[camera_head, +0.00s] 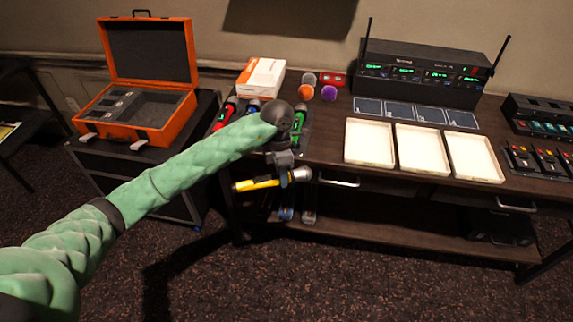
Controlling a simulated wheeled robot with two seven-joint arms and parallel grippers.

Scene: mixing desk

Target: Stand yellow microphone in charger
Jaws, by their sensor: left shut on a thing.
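The yellow microphone (257,184) is in my left gripper (286,178), held roughly level in front of the desk's front edge. Its silver head points right and its yellow body points left. The gripper is shut around it near the head. A black slotted unit (533,112) at the right edge of the view, with small coloured parts along its front, looks like the charger. It is far to the right of the gripper and partly cut off by the picture edge. My right gripper is not in view.
Red (222,117) and green (298,124) microphones lie behind my left gripper. Three cream trays (369,143) stand mid-desk, before a black receiver (418,72) with antennas. An orange case (133,112) stands open at left. A lower shelf (400,240) runs under the desk.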

